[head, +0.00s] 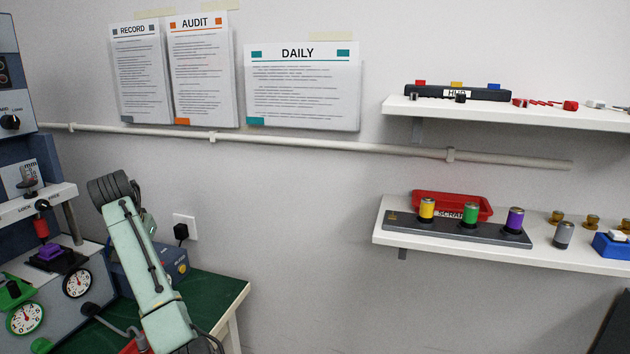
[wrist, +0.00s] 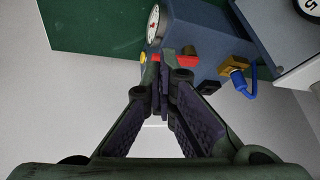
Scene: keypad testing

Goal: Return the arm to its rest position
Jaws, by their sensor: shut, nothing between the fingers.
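My gripper (wrist: 160,62) shows in the wrist view with its two dark fingers meeting at the tips, shut and empty. Beyond the tips is a blue box (wrist: 205,28) with a white dial, a red part and a yellow part; I cannot tell whether the fingers touch it. In the head view my pale green arm rises at the lower left, in front of a blue box (head: 176,262) on the green table (head: 215,293). My gripper cannot be made out there.
A grey control panel (head: 62,318) with dials and knobs stands at the left. A wall shelf (head: 550,262) at the right holds coloured cylinders and a red tray (head: 455,203). A higher shelf (head: 510,113) is above it.

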